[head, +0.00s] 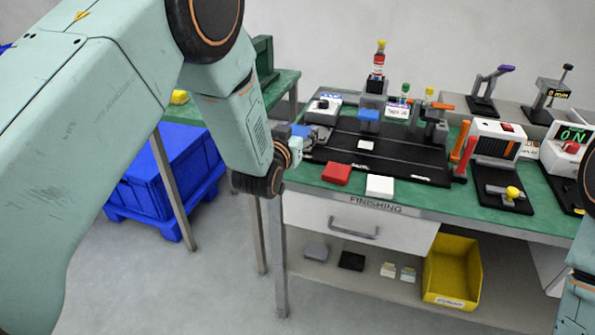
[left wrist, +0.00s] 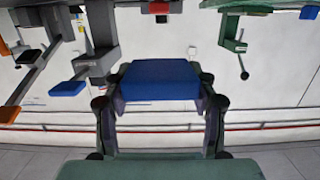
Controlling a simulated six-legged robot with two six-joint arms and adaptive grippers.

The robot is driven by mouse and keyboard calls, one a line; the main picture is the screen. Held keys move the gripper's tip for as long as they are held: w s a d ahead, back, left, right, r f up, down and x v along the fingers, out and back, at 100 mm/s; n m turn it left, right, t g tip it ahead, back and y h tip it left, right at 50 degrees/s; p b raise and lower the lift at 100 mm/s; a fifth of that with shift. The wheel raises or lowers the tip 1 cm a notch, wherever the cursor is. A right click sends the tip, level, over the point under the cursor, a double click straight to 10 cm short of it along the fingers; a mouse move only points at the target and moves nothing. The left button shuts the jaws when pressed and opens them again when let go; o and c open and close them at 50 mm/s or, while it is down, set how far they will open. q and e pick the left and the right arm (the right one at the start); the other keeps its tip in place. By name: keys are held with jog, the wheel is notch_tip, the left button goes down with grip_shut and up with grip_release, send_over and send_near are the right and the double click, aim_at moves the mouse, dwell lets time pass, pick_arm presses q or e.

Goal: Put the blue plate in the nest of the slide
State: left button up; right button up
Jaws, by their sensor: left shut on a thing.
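My left gripper (head: 310,136) is shut on the blue plate (head: 300,130), at the left end of the green bench. In the left wrist view the blue plate (left wrist: 160,80) sits between the two fingers of my left gripper (left wrist: 160,95). The long black base (head: 395,160) on the bench, probably the slide's, lies to the right of the gripper, with a small white block (head: 366,145) on it. I cannot make out the nest for certain. My right gripper is out of view; only parts of my right arm show at the right edge.
A red block (head: 336,174) and a white block (head: 380,186) lie at the bench's front edge. A grey fixture with a blue pad (head: 369,114) stands behind the black base. An orange-handled clamp (head: 433,125) stands to its right. A yellow bin (head: 453,270) sits below.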

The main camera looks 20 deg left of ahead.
pick_arm(q)
jog(key=shift+d, duration=0.1)
jog(key=b, duration=0.1)
send_over(298, 171)
notch_tip(298, 171, down, 5)
jog(key=shift+f, duration=0.1)
notch_tip(298, 171, down, 3)
jog(key=shift+s+f+b, duration=0.1)
jog(key=shift+f+b, duration=0.1)
jog(key=shift+b, duration=0.35)
jog(key=shift+f, duration=0.5)
jog(key=shift+f, duration=0.1)
jog(key=o, duration=1)
jog(key=shift+f, duration=0.1)
jog(key=shift+o, duration=0.6)
